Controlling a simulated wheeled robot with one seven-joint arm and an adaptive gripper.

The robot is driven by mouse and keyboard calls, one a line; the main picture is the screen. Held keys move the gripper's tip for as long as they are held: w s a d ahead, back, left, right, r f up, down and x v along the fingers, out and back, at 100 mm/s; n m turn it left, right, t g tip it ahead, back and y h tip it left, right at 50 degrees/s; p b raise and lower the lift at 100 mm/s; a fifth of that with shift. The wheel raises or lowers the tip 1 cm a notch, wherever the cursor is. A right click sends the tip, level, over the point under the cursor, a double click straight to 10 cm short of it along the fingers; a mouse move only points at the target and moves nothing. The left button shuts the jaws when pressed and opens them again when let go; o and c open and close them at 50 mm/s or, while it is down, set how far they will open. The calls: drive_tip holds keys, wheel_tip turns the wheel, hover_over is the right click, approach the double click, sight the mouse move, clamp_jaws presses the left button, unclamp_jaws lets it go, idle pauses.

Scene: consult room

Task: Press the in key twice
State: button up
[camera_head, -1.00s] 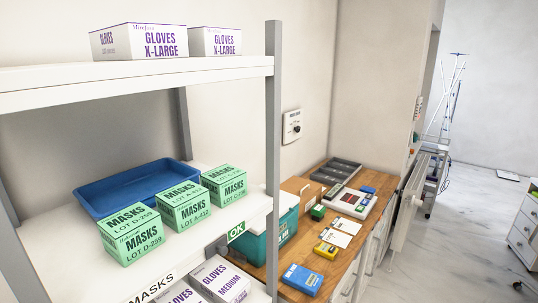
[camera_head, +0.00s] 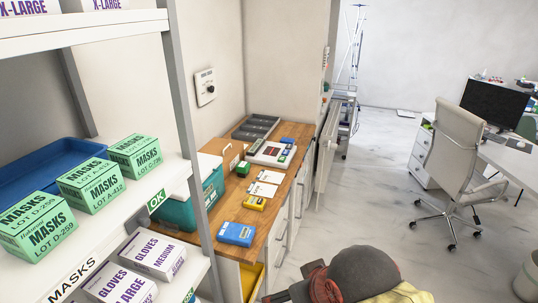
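A white desk device (camera_head: 258,157) with a dark reddish panel lies on the wooden counter, towards its far end. Small blue and green spots, possibly keys, show at its right side. They are too small to read, so I cannot tell which is the in key. No gripper fingers show in the head view, and nothing of mine is seen at the device.
The wooden counter (camera_head: 228,214) holds a blue box (camera_head: 236,234), a yellow box (camera_head: 255,203), white cards (camera_head: 262,188) and a teal bin (camera_head: 178,214). A shelf with mask boxes (camera_head: 90,185) stands left. Open floor lies right, before a chair (camera_head: 454,150).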

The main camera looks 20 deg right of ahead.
drive_tip(key=shift+c, duration=1.2)
drive_tip(key=c, duration=1.9)
clamp_jaws()
